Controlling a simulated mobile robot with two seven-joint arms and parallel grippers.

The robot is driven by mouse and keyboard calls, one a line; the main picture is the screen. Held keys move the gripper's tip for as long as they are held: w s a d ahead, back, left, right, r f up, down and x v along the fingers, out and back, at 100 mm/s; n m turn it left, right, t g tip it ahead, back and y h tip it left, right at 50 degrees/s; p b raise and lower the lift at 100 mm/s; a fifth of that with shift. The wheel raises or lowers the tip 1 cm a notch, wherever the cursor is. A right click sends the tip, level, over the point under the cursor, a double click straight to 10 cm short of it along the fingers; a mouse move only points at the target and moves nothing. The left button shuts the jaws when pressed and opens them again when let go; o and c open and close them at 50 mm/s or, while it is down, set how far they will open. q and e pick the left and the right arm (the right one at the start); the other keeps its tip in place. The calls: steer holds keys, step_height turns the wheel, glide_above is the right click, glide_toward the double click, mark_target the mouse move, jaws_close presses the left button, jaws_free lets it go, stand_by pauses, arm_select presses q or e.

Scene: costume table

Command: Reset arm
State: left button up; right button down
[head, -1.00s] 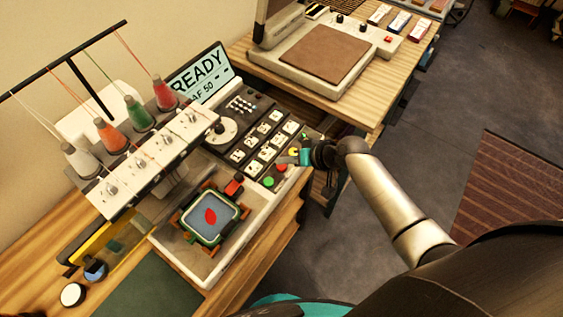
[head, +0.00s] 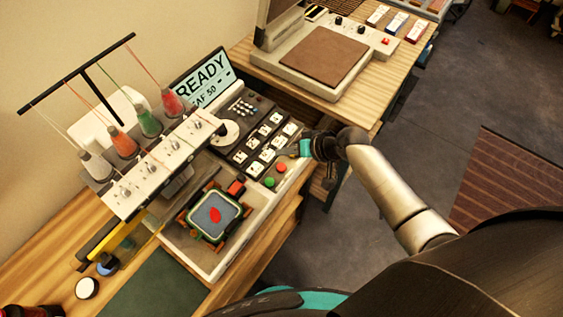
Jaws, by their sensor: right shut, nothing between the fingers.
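My right arm (head: 385,190) comes in from the lower right. Its gripper (head: 287,153) is shut and empty, at the right edge of the embroidery machine's button panel (head: 262,140). It is close to the panel buttons; I cannot tell whether it touches them. A green button (head: 269,182) and a red button (head: 281,168) show just below it. The machine's screen (head: 203,77) reads READY. A hoop (head: 215,214) with a red leaf shape on grey cloth sits in the machine's tray. My left gripper is not in view.
Thread cones (head: 122,142) stand on the machine at left. A heat press with a brown pad (head: 325,58) stands on the wooden table behind. A green mat (head: 155,288) lies at the front left. Open floor (head: 430,130) is at the right.

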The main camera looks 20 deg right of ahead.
stand_by(0.7)
steer(key=s+d+r+n+g+h, duration=0.1)
steer(key=s+d+r+g+h, duration=0.2)
steer(key=s, duration=0.8)
steer(key=s+r+n+h, duration=0.1)
steer(key=s+r+h, duration=0.3)
steer(key=s, duration=0.7)
step_height(320, 180, down, 31)
steer(key=s+g+b, duration=0.1)
steer(key=s+b, duration=0.1)
steer(key=b, duration=0.8)
steer(key=s+d+f+b, duration=0.1)
steer(key=s+f+b, duration=0.2)
steer(key=s+f, duration=0.4)
steer(key=s+d+f+g+b, duration=0.1)
steer(key=s+f+b, duration=0.3)
steer(key=s+f, duration=0.4)
step_height(320, 180, down, 6)
steer(key=shift+d+r+n+g+y, duration=0.2)
steer(key=shift+d+n+g+y, duration=0.1)
